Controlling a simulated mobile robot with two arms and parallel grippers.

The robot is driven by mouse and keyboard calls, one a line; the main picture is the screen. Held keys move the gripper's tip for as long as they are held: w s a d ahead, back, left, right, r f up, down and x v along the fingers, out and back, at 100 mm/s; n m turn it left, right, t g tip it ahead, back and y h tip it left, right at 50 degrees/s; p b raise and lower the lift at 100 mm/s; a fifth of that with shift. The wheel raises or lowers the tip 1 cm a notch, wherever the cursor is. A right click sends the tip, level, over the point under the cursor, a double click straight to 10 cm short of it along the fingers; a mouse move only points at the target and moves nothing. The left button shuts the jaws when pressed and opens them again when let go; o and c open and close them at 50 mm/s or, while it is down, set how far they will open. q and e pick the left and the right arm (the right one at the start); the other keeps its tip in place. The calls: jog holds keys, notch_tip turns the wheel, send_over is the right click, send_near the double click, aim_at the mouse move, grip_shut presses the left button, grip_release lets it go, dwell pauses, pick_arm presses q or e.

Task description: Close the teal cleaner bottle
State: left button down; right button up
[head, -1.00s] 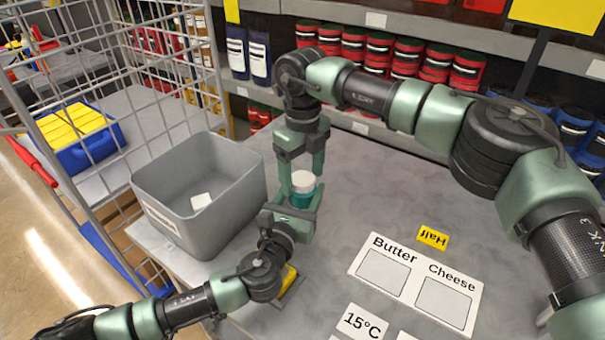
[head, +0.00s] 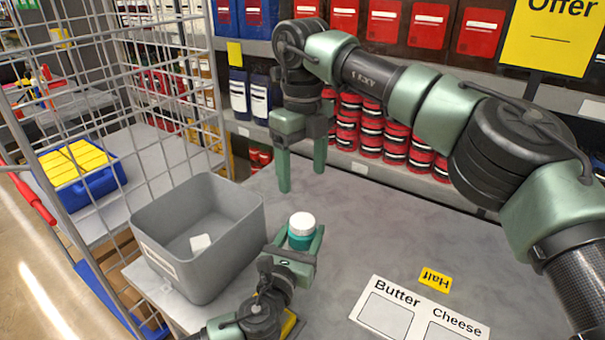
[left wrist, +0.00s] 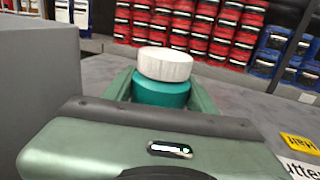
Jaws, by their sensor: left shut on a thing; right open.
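The teal cleaner bottle (head: 301,241) stands upright over the grey table with a white cap (head: 302,223) on its top. In the left wrist view the bottle (left wrist: 160,92) carries the cap (left wrist: 165,64), which looks slightly tilted against the bottle. I cannot tell how tightly the cap sits. My left gripper (head: 300,240) is shut on the bottle's body from the front. My right gripper (head: 304,185) is open and empty, pointing down above and behind the bottle, apart from the cap.
A grey bin (head: 165,252) with a white label inside stands left of the bottle. A wire cage (head: 90,110) is farther left. A Butter and Cheese card (head: 365,303) and a yellow tag (head: 435,280) lie at the right. The table's middle right is clear.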

pick_arm(q)
jog(key=shift+c, duration=2.1)
grip_release()
jog(key=shift+s, duration=0.1)
jog(key=b+v, duration=0.1)
jog(key=v, duration=0.6)
jog(key=shift+s+a, duration=0.1)
jog(key=shift+s, duration=0.2)
